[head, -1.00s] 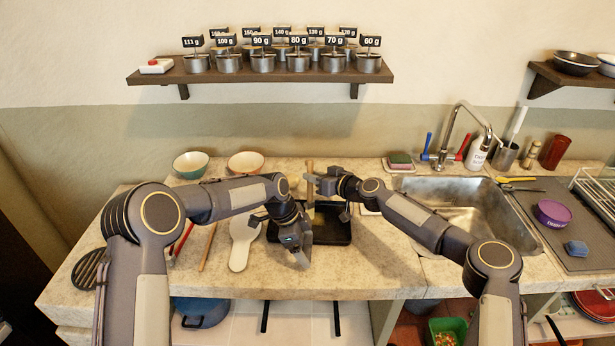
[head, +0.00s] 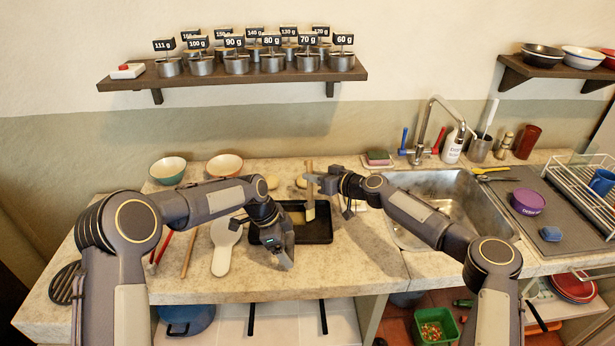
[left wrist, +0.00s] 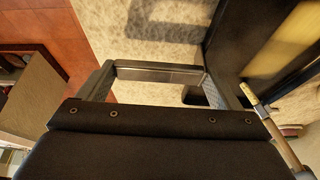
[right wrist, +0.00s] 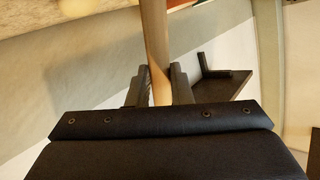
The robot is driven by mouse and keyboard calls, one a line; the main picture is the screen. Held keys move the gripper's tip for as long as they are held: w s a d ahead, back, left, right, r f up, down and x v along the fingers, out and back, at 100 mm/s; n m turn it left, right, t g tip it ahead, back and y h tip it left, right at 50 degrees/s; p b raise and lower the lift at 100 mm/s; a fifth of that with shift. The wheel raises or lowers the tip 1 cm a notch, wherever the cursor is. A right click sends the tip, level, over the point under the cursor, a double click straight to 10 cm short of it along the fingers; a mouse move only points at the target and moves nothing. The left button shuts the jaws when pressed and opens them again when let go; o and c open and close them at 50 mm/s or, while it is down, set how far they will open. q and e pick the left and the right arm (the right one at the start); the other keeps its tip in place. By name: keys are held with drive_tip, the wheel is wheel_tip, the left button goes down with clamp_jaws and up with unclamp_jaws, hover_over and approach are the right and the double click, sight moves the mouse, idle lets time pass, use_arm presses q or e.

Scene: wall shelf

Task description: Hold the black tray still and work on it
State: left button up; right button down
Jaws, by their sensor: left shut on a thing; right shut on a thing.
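The black tray (head: 318,232) lies on the stone counter, with a tan patch (head: 294,216) inside. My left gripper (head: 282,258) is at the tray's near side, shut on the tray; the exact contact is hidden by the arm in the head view. The tray also shows at the upper right of the left wrist view (left wrist: 226,45). My right gripper (head: 318,182) is above the tray's far edge, shut on the wooden handle of a brush (head: 309,166). The brush hangs nearly upright, its head over the tray's far right part. I cannot tell whether it touches.
A white paddle board (head: 222,250) and a wooden stick (head: 190,252) lie left of the tray. Two bowls (head: 168,169) (head: 225,166) stand behind. The sink (head: 450,205) is at the right.

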drive_tip(key=w+a, duration=0.2)
drive_tip(key=a, duration=1.1)
drive_tip(key=shift+a, duration=0.3)
idle(1.5)
drive_tip(key=shift+r, duration=2.95)
drive_tip(key=shift+r, duration=0.15)
wheel_tip(320, 180, up, 3)
drive_tip(key=shift+f, duration=0.15)
